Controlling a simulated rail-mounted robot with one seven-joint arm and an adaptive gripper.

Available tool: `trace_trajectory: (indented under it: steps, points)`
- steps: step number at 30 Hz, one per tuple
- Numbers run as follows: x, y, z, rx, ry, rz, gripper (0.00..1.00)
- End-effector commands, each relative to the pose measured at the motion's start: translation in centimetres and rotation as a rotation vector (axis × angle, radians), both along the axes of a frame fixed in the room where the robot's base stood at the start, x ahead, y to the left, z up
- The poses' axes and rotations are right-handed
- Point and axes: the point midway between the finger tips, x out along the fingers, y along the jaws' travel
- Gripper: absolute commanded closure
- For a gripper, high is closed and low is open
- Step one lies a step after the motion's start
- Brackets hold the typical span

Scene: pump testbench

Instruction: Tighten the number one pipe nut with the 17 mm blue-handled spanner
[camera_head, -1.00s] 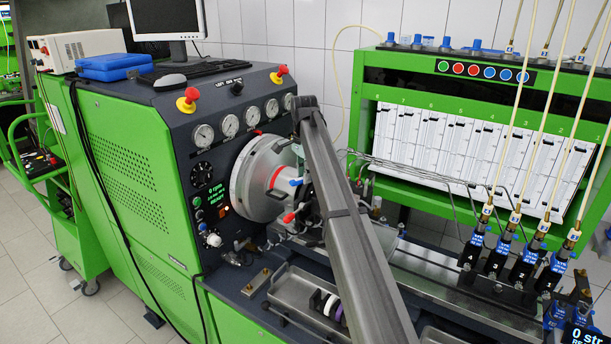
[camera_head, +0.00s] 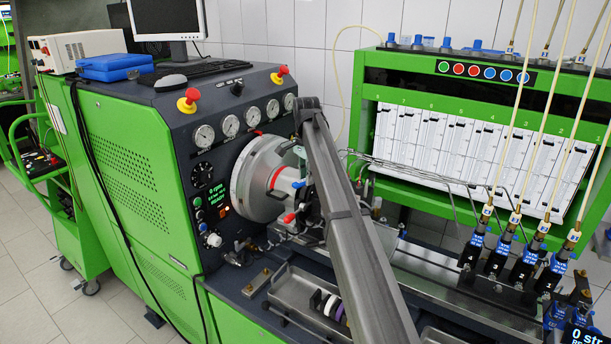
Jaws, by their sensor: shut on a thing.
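My arm's grey link crosses the middle of the view and covers most of the pump area beside the large round flywheel (camera_head: 258,180). My gripper is hidden behind the link, so its jaws and what they hold do not show. A small blue piece (camera_head: 299,184) shows left of the link, in front of the flywheel; I cannot tell whether it belongs to the spanner. Thin steel pipes (camera_head: 425,174) run right from behind the link towards several blue-labelled injectors, with number 1 (camera_head: 546,283) at the right. The number one pipe nut cannot be made out.
The green test bench (camera_head: 130,190) with gauges and a display stands left. A metal tray (camera_head: 293,290) with dark, white and purple rings lies in front. The green measuring rack (camera_head: 368,110) stands behind. Clear hoses rise from the injectors at right.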

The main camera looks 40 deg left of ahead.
Motion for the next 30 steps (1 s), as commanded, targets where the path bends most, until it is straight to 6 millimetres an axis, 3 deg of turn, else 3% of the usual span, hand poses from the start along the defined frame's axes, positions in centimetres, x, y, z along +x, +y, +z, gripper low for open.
trace_trajectory:
  steps: [14, 30]
  points:
    - [-0.1, 0.0, 0.0, 0.0, 0.0, 0.006, 1.0]
    - [-1.8, 0.3, 0.0, 0.0, 0.0, 0.007, 1.0]
